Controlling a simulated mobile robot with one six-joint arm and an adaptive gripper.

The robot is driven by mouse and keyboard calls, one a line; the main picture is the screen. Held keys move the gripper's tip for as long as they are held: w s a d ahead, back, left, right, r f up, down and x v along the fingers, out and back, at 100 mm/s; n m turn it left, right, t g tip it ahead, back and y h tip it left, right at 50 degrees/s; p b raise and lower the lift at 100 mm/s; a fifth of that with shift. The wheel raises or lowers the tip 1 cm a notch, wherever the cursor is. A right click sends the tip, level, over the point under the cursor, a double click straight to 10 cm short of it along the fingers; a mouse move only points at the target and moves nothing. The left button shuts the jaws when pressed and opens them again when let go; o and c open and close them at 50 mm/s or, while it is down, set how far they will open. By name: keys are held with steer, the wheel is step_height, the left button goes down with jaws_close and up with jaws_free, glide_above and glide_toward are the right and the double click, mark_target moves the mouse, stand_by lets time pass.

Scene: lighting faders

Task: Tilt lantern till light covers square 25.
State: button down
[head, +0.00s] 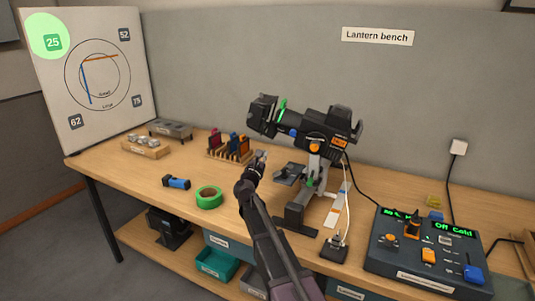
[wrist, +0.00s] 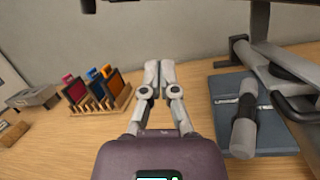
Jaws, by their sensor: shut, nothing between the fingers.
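The black lantern (head: 318,128) sits on its stand on the bench, its front end toward the left, where the board stands. Square 25 (head: 53,42) is at the top left of the white board (head: 85,125). A round green patch of light (head: 42,26) lies over square 25. My gripper (head: 262,156) is shut and empty, in front of and below the lantern's front end, apart from it. In the wrist view my gripper (wrist: 160,68) has its fingertips together with nothing between them. The lantern's body is mostly outside the wrist view.
A rack of coloured filters (head: 230,147) stands behind my gripper. Green tape (head: 209,197) and a blue-and-black tool (head: 176,182) lie to the left. A control console (head: 420,252) is at the right. A power strip (head: 334,247) with cables is near the front edge.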

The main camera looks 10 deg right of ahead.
steer(key=b+v, duration=0.1)
steer(key=v, duration=0.7)
steer(key=shift+a+r, duration=0.1)
